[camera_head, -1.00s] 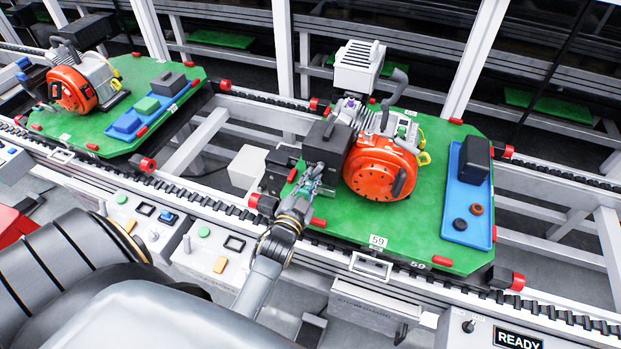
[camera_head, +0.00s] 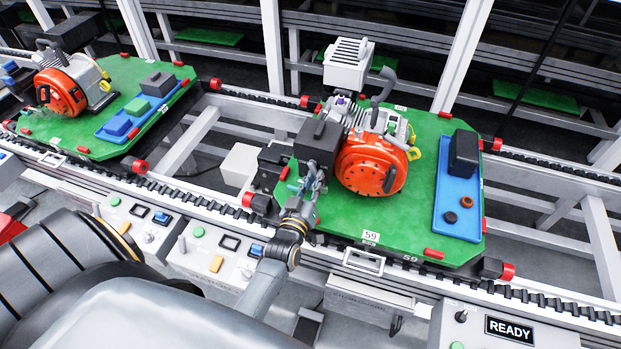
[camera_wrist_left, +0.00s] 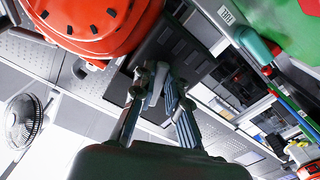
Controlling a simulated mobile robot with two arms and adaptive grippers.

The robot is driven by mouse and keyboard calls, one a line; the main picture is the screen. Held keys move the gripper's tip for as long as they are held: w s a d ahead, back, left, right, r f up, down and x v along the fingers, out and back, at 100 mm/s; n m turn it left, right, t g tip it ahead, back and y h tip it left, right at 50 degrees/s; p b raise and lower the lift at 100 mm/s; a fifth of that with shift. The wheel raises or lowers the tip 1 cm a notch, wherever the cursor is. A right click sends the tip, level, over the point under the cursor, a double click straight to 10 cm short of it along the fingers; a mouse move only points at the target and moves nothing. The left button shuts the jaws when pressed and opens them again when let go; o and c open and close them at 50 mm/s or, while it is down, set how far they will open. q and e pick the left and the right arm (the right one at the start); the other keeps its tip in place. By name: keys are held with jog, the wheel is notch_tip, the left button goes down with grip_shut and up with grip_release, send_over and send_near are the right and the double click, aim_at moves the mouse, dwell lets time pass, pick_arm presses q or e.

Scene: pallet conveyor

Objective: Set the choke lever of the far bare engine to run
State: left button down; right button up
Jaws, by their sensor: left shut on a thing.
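An orange-red engine (camera_head: 371,166) stands on the green pallet marked 59 (camera_head: 420,205), with a black box (camera_head: 318,142) at its left side. A second orange engine (camera_head: 62,92) is on another green pallet (camera_head: 95,140) at the upper left. My left gripper (camera_head: 314,180) is at the front left side of the pallet 59 engine, just below the black box. In the left wrist view its fingers (camera_wrist_left: 160,100) are closed around a small grey lever-like part (camera_wrist_left: 157,82), next to the orange housing (camera_wrist_left: 95,22). The fingers hide much of this part. My right gripper is not in view.
A blue tray (camera_head: 458,215) with a black block and small rings lies on the right of pallet 59. Conveyor rails run in front and behind. Control boxes with buttons (camera_head: 205,250) line the front edge, with a READY sign (camera_head: 514,332) at lower right.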

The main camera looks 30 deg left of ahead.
pick_arm(q)
jog(key=shift+w+d+r+n, duration=0.15)
jog(key=shift+d+n, duration=0.15)
jog(key=shift+n, duration=0.6)
jog(key=c, duration=1.4)
grip_release()
jog(key=shift+c, duration=0.2)
jog(key=shift+o, duration=0.5)
jog(key=shift+w+d, duration=0.1)
jog(key=v, duration=1.2)
